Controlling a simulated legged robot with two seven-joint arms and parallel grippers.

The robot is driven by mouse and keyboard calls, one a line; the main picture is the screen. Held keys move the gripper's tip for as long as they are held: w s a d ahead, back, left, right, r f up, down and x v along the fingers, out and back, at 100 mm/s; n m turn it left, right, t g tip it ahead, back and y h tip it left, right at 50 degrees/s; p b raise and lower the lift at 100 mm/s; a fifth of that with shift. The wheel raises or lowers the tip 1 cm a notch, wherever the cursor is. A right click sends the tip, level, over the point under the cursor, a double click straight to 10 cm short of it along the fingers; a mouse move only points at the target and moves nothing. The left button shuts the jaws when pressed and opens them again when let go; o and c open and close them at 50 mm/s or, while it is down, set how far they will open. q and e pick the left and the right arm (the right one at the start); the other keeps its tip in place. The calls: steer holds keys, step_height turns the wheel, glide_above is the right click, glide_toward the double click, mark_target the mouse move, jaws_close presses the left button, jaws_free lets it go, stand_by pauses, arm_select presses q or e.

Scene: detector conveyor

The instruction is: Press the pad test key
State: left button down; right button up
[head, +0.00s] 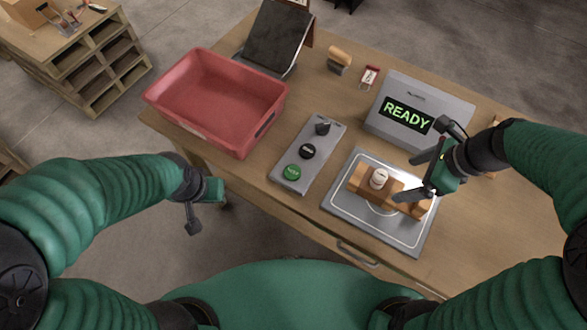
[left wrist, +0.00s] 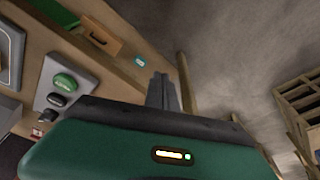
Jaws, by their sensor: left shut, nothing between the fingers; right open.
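A grey control box (head: 290,181) on the table carries a green button (head: 292,173), a black button (head: 307,151) and a dark knob (head: 322,128). Their labels are too small to read, so I cannot tell which is the pad test key. In the left wrist view the green button (left wrist: 66,82) and black button (left wrist: 56,100) show at the left. My left gripper (head: 193,226) is shut and empty, off the table's front-left edge, apart from the box. It also shows in the left wrist view (left wrist: 162,88). My right gripper (head: 406,178) is open beside a wooden block (head: 359,182); contact is unclear.
A unit (head: 440,98) behind reads READY. A red tray (head: 188,118) lies left of the control box. A dark tilted panel (head: 278,36) and a stamp-like wooden object (head: 340,56) are behind.

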stand_by(0.5)
arm_select(q)
step_height(320, 180, up, 7)
steer(key=m+t+h+p, duration=0.5)
steer(key=m+p, duration=0.9)
steer(key=p, duration=1.3)
glide_above(291, 175)
steer(key=shift+r+t+y, duration=0.2)
steer(key=shift+t+y, duration=0.1)
steer(key=shift+y, duration=0.2)
arm_select(e)
steer(key=s+a+r+n+h, duration=0.1)
steer(key=a+r+n+h, duration=0.1)
steer(key=r+n, duration=0.8)
steer(key=s+a+r+n+h, duration=0.1)
steer(key=a+r+n, duration=0.3)
steer(key=r+n, duration=0.6)
steer(key=n+h, duration=0.1)
steer(key=n, duration=0.3)
steer(key=shift+a, duration=0.3)
arm_select(q)
steer(key=shift+w+f+b, duration=0.1)
steer(key=shift+b, duration=0.2)
arm_select(e)
steer(key=shift+f, duration=0.1)
